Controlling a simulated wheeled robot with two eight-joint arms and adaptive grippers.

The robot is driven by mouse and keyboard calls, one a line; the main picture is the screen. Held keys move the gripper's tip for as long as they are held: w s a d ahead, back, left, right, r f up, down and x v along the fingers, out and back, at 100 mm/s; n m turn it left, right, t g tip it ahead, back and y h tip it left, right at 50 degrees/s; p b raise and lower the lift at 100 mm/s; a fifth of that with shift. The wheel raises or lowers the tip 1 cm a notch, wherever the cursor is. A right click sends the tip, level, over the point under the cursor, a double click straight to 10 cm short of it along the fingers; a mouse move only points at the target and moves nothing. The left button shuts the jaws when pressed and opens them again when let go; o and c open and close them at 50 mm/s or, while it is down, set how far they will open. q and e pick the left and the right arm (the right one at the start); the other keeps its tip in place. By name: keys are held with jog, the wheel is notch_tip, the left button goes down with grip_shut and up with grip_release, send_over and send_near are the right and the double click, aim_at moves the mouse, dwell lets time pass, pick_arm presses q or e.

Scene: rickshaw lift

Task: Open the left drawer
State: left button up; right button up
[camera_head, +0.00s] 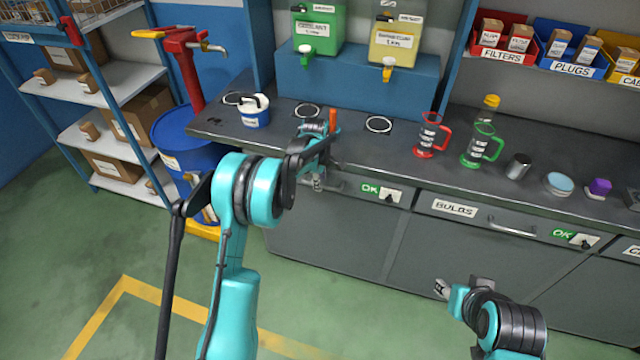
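The left drawer (345,228) is a dark grey front under the counter's left part, marked with a green OK label and a small switch. It looks flush with the cabinet. Its handle is mostly hidden by my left gripper (318,178), which is at the handle near the drawer's top edge. I cannot tell whether its fingers are shut around the handle. My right gripper (448,288) is low, in front of the cabinet fronts and apart from them. Its finger opening is too small to tell.
The counter (350,152) holds a white tub (256,114), a red jug (428,138), a green jug (478,150) and small items. A second drawer (490,245) marked BULBS is to the right. A blue barrel (185,140) and shelves stand left. The green floor in front is open.

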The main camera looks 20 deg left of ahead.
pick_arm(q)
jog(key=shift+f, duration=0.4)
grip_shut()
jog(key=s, duration=2.4)
jog(key=shift+s+a+b, duration=0.15)
jog(key=shift+a+b, duration=0.2)
jog(key=shift+a, duration=0.05)
grip_release()
